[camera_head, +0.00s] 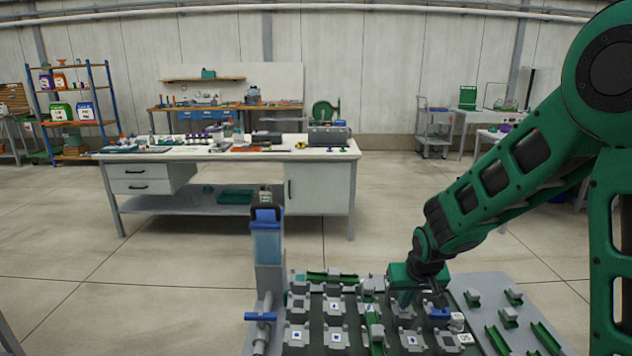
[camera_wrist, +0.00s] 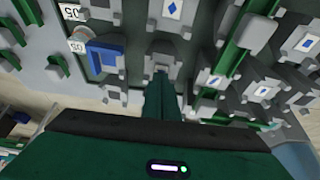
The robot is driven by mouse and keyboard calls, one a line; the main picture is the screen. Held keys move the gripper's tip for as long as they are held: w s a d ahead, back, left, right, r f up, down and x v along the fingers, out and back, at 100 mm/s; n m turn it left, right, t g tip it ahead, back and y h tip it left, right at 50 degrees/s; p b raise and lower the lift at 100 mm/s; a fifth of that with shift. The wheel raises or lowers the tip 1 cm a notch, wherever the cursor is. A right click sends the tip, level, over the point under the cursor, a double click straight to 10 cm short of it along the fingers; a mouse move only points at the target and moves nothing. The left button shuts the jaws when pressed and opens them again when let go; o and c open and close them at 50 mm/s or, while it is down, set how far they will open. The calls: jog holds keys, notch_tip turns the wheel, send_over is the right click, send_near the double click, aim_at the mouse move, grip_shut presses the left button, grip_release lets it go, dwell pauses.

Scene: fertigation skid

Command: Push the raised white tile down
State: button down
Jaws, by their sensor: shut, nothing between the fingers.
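Several white tiles with small blue marks sit on grey blocks on the panel. In the head view, one tile (camera_head: 411,340) is just in front of my gripper (camera_head: 404,303), and others (camera_head: 336,337) stand to the left. I cannot tell which tile is raised. In the wrist view, my gripper (camera_wrist: 161,82) is shut and empty, its tips over or close to a grey block. A tile with a blue diamond (camera_wrist: 171,11) lies beyond the tips, and more tiles (camera_wrist: 215,81) lie to the right. Contact with the panel cannot be made out.
A blue block (camera_wrist: 106,57) and white number-marked pieces (camera_wrist: 76,46) stand left of the fingers in the wrist view. A green rail (camera_wrist: 238,45) runs on the right. A clear blue column (camera_head: 267,240) rises at the panel's left edge. A workbench (camera_head: 230,154) stands behind, across open floor.

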jog(key=shift+f, duration=0.25)
notch_tip(320, 180, up, 8)
dwell(1.0)
jog(key=s+d+r+m+g+h, duration=0.1)
jog(key=s+d+r+m+g, duration=0.1)
jog(key=s+d, duration=0.85)
jog(key=s+d+r+m+g, duration=0.1)
jog(key=s+d+r+m, duration=0.2)
jog(key=s+d, duration=0.7)
jog(key=s+a+m+g+y, duration=0.1)
jog(key=s+a, duration=0.1)
jog(key=s, duration=1.1)
jog(key=shift+s+a+f+g, duration=0.15)
jog(key=shift+s+g, duration=0.15)
jog(key=shift+s, duration=0.1)
